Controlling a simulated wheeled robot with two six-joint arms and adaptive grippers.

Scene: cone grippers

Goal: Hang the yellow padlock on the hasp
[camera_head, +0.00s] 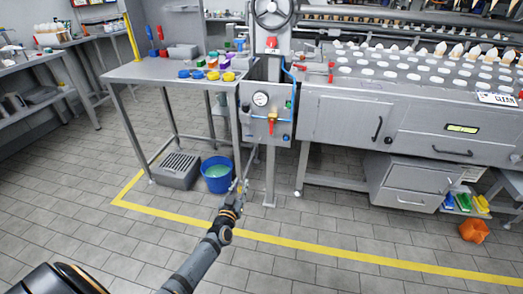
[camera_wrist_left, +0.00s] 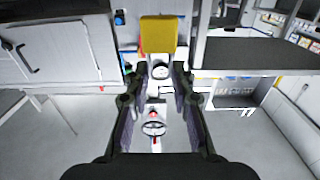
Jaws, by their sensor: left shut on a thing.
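The yellow padlock (camera_wrist_left: 158,35) shows in the left wrist view as a plain yellow block just past the fingertips of my left gripper (camera_wrist_left: 161,70). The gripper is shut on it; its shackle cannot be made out. In the head view my left gripper (camera_head: 241,188) is in front of and below the grey control panel (camera_head: 254,126), a little left of its post. The padlock is too small to make out clearly there. I cannot pick out the hasp for certain. My right gripper is not in view.
A grey table (camera_head: 150,72) left of the panel holds several blue and yellow pieces. A blue bucket (camera_head: 217,176) and a grey crate (camera_head: 177,170) stand below it. A large grey machine (camera_head: 400,118) fills the right.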

